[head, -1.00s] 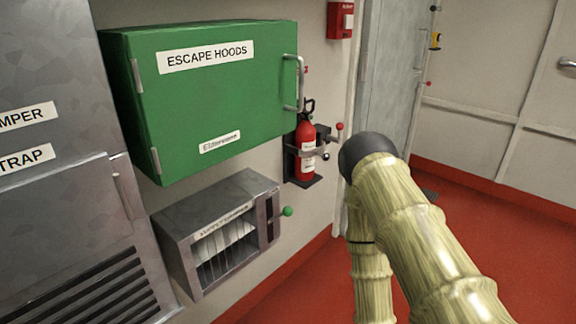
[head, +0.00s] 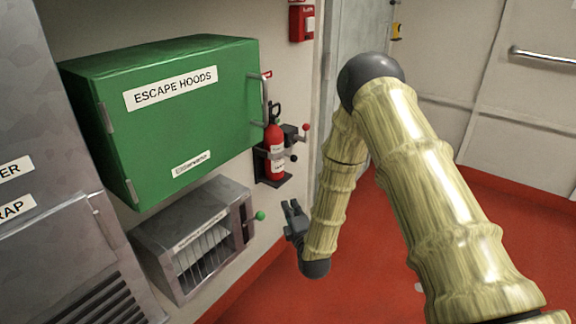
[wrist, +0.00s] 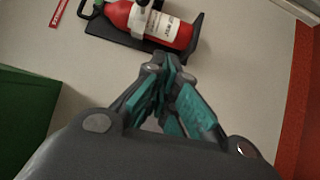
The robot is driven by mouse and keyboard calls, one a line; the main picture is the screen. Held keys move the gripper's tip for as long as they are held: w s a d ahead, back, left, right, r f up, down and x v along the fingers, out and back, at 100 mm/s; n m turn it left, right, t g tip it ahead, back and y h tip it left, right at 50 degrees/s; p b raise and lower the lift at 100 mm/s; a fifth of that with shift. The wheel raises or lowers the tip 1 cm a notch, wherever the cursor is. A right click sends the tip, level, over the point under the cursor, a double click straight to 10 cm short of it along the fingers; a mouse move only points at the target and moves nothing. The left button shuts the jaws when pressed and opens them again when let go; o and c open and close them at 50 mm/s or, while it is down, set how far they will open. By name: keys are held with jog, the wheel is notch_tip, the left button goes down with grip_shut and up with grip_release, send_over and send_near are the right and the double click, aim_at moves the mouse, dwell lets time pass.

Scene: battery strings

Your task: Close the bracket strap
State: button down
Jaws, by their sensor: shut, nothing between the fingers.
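A red fire extinguisher (head: 274,140) stands upright in a dark wall bracket (head: 272,182), right of the green cabinet. The bracket strap (head: 292,139) shows as a dark block at the extinguisher's right side, with a red-knobbed lever (head: 304,129). In the wrist view the extinguisher (wrist: 118,14) lies across the top, with a pale band (wrist: 140,20) around it. I cannot tell whether the strap is fastened. My gripper (head: 291,207) is shut and empty, below the bracket and apart from it. In the wrist view its fingertips (wrist: 166,62) point toward the bracket plate.
A green escape hoods cabinet (head: 221,118) juts from the wall at left. Below it is a metal box (head: 150,240) with a green-knobbed lever (head: 260,216), close to my gripper's left. A red alarm box (head: 301,22) is above. The red floor at right is clear.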

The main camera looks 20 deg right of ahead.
jog(key=w+d+r, duration=0.1)
jog(key=w+r, duration=0.1)
jog(key=w, duration=0.5)
jog(key=w+d+r+n+t, duration=0.1)
jog(key=w+d+r, duration=0.1)
jog(key=w, duration=0.5)
jog(key=shift+d+r, duration=0.15)
jog(key=shift+r, duration=0.6)
jog(key=shift+w, duration=0.2)
